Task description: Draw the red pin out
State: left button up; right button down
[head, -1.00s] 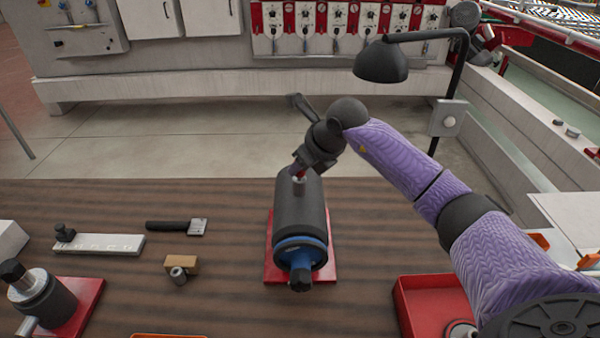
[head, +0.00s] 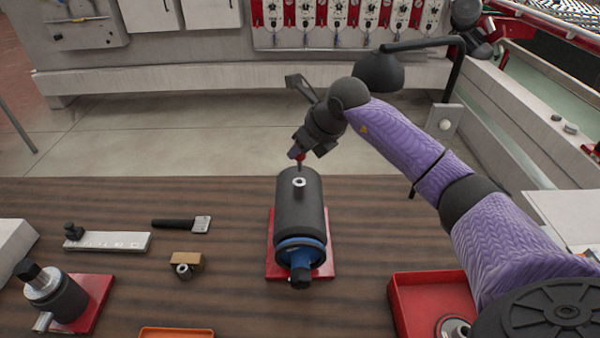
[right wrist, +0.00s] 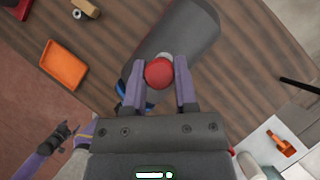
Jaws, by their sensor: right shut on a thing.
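My right gripper (head: 301,152) is shut on the red pin (head: 300,157) and holds it above the far end of the dark grey cylinder (head: 312,212). The pin's thin shank points down. The light metal collar (head: 299,183) on top of the cylinder shows bare, with the pin apart from it. In the right wrist view the pin's round red head (right wrist: 159,72) sits between the two fingers, with the cylinder (right wrist: 190,40) below. My left gripper (right wrist: 55,138) shows small at the lower left of that view; its jaws are unclear. It is outside the head view.
The cylinder lies on a red base plate (head: 326,262) on the wooden table. A red tray (head: 403,300) stands at the right. A second cylinder unit (head: 65,297), a brush-like tool (head: 182,224) and a small brown block (head: 186,261) are at the left. A lamp (head: 380,72) stands behind.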

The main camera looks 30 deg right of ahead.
notch_tip(320, 180, up, 4)
jog(key=p, duration=0.3)
jog(key=shift+r, duration=0.1)
